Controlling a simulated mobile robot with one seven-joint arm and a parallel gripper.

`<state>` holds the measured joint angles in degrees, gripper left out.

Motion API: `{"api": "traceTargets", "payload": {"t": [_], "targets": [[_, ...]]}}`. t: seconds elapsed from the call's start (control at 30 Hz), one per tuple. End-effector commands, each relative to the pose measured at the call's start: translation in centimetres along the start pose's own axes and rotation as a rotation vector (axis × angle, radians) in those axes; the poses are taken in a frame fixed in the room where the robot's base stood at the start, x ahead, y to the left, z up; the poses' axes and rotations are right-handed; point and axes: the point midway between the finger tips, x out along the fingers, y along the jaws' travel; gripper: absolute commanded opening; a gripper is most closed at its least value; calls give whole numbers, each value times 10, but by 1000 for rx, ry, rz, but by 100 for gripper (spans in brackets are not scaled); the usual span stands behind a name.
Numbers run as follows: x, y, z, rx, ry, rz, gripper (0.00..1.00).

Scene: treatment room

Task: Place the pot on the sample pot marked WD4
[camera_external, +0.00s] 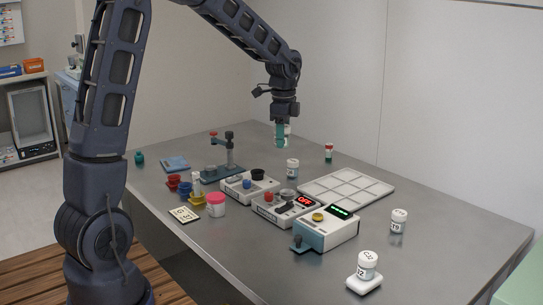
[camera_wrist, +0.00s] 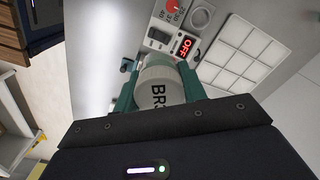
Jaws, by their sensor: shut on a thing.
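My gripper (camera_external: 281,138) is shut on a white pot and holds it above the back of the table. In the wrist view the pot (camera_wrist: 157,88) sits between the teal fingers, with dark letters starting "BR" on its side; the rest is hidden. A pot with a grey-white lid (camera_external: 292,168) stands on the table just below and right of my gripper; its label is too small to read. A pot marked T9 (camera_external: 398,222) stands at the right, and another labelled pot (camera_external: 367,266) sits on a white pad at the front right. I cannot read WD4 on any pot.
Devices stand mid-table, including one with a red OFF display (camera_external: 283,211) and one with a green display (camera_external: 326,231). A white compartment tray (camera_external: 347,187) lies behind them. A stand (camera_external: 223,172), small cups and a pink-lidded jar (camera_external: 216,204) are at left. The right table area is mostly clear.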

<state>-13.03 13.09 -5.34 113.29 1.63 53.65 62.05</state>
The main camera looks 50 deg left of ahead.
Motion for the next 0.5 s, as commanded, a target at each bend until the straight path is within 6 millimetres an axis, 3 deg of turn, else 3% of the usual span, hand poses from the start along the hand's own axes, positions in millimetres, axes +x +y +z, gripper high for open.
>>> {"api": "traceTargets", "payload": {"t": [0.03,0.2,0.5], "targets": [[-3,-3,19,-30,0,-1,19],[-9,-4,76,-117,0,-1,19],[-18,6,166,-262,0,-1,19]]}}
